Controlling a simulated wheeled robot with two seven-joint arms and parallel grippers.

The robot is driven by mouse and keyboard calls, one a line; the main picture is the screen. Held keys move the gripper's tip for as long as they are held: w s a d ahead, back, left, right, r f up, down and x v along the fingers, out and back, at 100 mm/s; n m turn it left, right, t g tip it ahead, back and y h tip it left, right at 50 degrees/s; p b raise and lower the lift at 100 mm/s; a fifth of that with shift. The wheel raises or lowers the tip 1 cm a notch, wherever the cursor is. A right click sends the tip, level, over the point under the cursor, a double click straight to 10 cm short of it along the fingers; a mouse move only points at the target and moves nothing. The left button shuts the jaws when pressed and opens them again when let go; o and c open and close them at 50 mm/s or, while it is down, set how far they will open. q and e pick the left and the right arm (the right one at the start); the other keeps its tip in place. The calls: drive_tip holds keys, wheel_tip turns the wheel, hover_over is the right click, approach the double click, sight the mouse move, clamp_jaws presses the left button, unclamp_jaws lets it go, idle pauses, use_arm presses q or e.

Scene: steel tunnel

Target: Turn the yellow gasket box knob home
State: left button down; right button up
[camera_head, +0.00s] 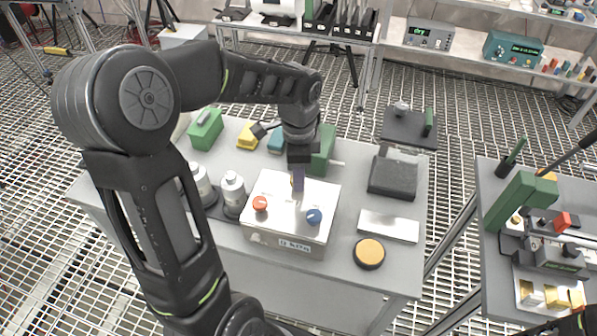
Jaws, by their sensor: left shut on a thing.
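The gasket box (285,243) is a pale box with a silver top, standing on the grey table. Its yellow knob (292,181) is at the back of the top and mostly hidden; only a sliver of yellow shows. The knob's angle cannot be told. An orange-red knob (260,204) is at the left of the top and a blue knob (314,216) at the front right. My right gripper is not in view.
White bottles (232,190) stand close left of the box. A green block (323,150) is just behind my gripper. A dark box (392,177), a silver plate (388,226) and a round orange-topped disc (369,253) lie to the right. Another table (491,290) is at far right.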

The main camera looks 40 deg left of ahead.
use_arm(q)
drive_tip(key=shift+m, duration=0.9)
drive_tip(key=c, duration=1)
unclamp_jaws()
drive_tip(key=shift+r+b, duration=0.3)
drive_tip(key=shift+r, duration=3.65)
